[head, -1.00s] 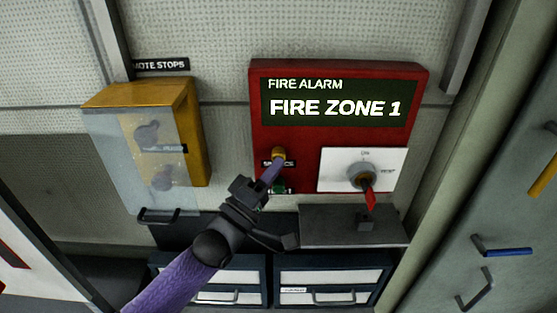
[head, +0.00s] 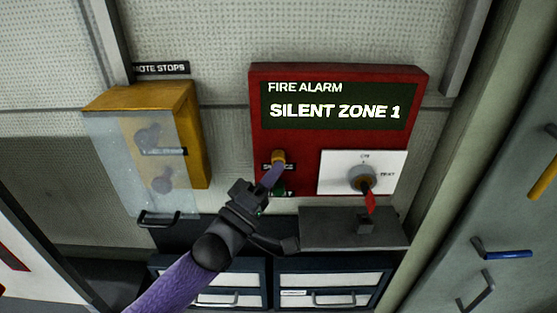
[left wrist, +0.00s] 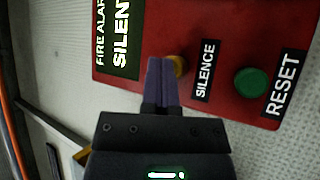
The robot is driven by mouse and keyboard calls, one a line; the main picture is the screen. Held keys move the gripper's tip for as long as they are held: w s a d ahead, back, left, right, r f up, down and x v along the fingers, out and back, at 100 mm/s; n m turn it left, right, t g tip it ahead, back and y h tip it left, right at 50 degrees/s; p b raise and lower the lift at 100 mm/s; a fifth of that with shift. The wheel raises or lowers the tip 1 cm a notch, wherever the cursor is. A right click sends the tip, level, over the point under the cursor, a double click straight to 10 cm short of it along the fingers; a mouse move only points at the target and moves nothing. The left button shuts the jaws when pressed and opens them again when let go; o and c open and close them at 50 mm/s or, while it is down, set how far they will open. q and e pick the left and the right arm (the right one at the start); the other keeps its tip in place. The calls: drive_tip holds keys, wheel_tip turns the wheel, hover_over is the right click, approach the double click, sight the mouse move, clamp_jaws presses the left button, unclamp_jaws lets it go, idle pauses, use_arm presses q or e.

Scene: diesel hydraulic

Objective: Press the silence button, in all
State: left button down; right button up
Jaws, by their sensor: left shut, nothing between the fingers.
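The silence button (head: 278,156) is a yellow knob on the lower left of the red fire alarm panel (head: 340,75). The panel's display (head: 335,111) reads SILENT ZONE 1. My left gripper (head: 275,172) is shut and empty, its purple fingertips at the yellow button. In the left wrist view the fingertips partly cover the yellow button (left wrist: 179,66), beside the SILENCE label (left wrist: 204,70); I cannot tell whether they touch it. The green reset button (left wrist: 252,83) is next to that label. My right gripper is not in view.
A white plate with a key switch (head: 362,178) and red tag is right of the buttons, above a grey shelf (head: 350,238). A yellow box with a clear cover (head: 185,95) is on the left. Drawers (head: 335,275) are below; a cabinet door (head: 500,200) is at right.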

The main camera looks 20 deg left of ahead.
use_arm(q)
drive_tip(key=shift+s+d, duration=0.15)
drive_tip(key=shift+s, duration=0.45)
drive_tip(key=s+p, duration=0.1)
drive_tip(key=s, duration=0.1)
drive_tip(key=s+d+p, duration=0.1)
drive_tip(key=s+p, duration=0.1)
drive_tip(key=shift+s+d, duration=0.15)
drive_tip(key=shift+s, duration=0.25)
idle(0.4)
